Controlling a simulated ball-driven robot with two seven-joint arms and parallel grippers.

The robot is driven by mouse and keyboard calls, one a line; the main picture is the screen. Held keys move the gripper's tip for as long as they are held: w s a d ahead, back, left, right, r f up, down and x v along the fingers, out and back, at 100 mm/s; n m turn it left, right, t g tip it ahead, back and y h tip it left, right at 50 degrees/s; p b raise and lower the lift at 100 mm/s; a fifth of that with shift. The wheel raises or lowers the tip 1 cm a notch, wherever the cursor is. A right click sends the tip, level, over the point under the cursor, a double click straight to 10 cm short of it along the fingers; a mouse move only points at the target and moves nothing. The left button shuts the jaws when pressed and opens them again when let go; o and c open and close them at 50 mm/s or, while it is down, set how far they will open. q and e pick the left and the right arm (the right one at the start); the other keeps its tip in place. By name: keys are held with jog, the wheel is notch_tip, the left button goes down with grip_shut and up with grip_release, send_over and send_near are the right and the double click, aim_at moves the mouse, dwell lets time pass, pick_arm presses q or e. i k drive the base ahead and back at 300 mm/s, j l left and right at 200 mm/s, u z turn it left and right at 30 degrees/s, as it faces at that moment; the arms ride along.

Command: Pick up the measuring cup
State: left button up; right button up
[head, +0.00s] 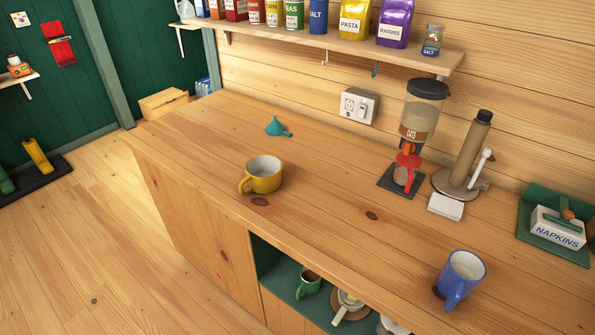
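No item is plainly marked as a measuring cup. A small red cup-like piece (408,160) sits under the spout of the oats dispenser (419,118); I cannot tell whether it is a separate cup or part of the dispenser. A yellow mug (262,176) stands upright near the counter's front edge. A blue mug (463,277) stands upright at the lower right. A small teal funnel-like item (276,127) lies farther back. A light cup or pan with a handle (348,300) is partly visible in the open cubby below. Neither gripper is in view.
The wooden counter (330,195) is mostly clear in the middle. A brown upright cylinder on a round base (468,160), a small white block (445,207) and a napkin box (558,230) stand at the right. A shelf (330,42) with jars and bags overhangs the back.

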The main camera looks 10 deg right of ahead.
aim_at(407, 169)
jog(key=i+j+z, duration=0.1)
jog(key=z, duration=0.7)
